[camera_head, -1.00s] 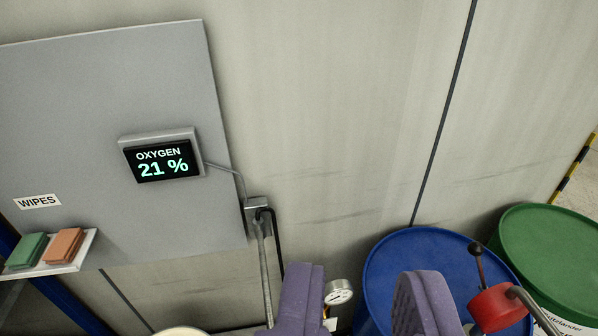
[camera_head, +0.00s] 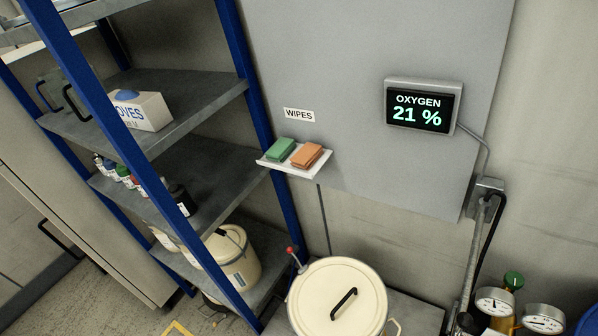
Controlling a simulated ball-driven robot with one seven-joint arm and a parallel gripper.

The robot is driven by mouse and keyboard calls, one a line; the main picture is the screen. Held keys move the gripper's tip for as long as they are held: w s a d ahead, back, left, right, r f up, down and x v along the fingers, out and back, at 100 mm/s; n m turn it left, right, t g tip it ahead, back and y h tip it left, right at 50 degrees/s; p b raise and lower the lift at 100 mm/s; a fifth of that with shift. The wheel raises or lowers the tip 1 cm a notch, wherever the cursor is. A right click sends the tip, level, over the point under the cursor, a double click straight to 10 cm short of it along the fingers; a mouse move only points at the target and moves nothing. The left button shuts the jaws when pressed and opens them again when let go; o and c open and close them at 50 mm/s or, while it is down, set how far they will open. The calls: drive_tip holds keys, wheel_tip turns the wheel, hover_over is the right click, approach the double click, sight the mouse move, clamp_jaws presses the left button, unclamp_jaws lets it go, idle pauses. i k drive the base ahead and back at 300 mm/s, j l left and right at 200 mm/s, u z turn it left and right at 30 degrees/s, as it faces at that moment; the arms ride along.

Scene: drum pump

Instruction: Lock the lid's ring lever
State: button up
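A cream round container (camera_head: 312,300) with a lid stands low in the middle of the view, cut off by the bottom edge. Its lid has a black bar handle (camera_head: 344,303) on top. A thin lever with a red knob (camera_head: 291,250) sticks up at the lid's left rim. I cannot tell from here whether the lever is locked. My gripper is not in view.
Blue-framed shelving (camera_head: 240,60) stands at left, holding a gloves box (camera_head: 150,110), bottles and a cream bucket (camera_head: 238,265). A small wipes shelf (camera_head: 290,166) and an oxygen display (camera_head: 421,110) are on the wall panel. Gauges (camera_head: 495,301) are at lower right.

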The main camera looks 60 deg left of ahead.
sight(289, 249)
drive_tip(key=k+j, duration=1.15)
drive_tip(key=k+j+u, duration=0.1)
drive_tip(key=k+j, duration=1.05)
drive_tip(key=j, duration=0.2)
drive_tip(key=i, duration=1.2)
drive_tip(key=i+l+u, duration=0.1)
drive_tip(key=i, duration=1.1)
